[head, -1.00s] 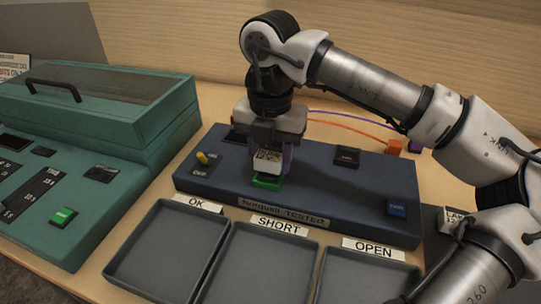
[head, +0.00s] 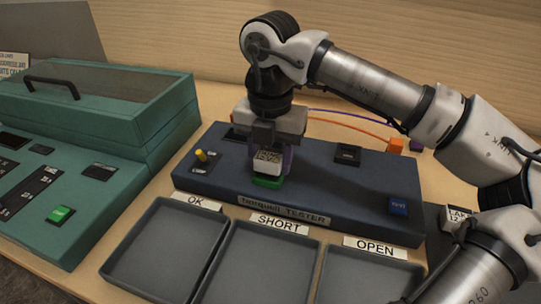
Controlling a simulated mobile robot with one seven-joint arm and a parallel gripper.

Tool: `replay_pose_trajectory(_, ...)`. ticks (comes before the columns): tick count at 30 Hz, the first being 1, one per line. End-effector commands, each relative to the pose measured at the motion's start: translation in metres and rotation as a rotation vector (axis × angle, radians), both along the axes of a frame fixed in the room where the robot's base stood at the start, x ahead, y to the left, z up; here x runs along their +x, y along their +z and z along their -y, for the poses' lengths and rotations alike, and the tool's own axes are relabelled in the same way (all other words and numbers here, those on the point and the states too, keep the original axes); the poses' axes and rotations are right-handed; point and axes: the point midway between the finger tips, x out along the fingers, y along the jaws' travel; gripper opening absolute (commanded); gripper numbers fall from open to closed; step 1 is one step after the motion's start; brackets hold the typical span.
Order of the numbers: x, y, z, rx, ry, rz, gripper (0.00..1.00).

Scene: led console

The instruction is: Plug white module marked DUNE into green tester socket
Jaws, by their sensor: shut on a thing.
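The white module (head: 267,164) is held in my gripper (head: 270,150), which points straight down. Small dark marking shows on its face, too small to read. The module sits directly at the green tester socket (head: 267,181), whose front shows just below it. I cannot tell from this angle how deep the module is in the socket. The socket is on the dark blue tester (head: 330,189), left of its middle. My gripper hides the back of the socket.
Trays labelled OK (head: 112,268), SHORT (head: 213,278) and OPEN (head: 325,277) lie in front of the tester. A yellow lever (head: 201,156) and a blue button (head: 398,206) are on the tester. A teal console (head: 140,130) stands left. Orange and purple leads run behind.

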Motion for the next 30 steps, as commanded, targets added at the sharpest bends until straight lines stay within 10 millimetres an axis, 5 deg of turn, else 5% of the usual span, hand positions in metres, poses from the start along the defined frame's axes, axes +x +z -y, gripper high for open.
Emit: replay_pose_trajectory(30,-0.0008,-0.0082,0.0001,0.0,0.0,-0.005,0.2)
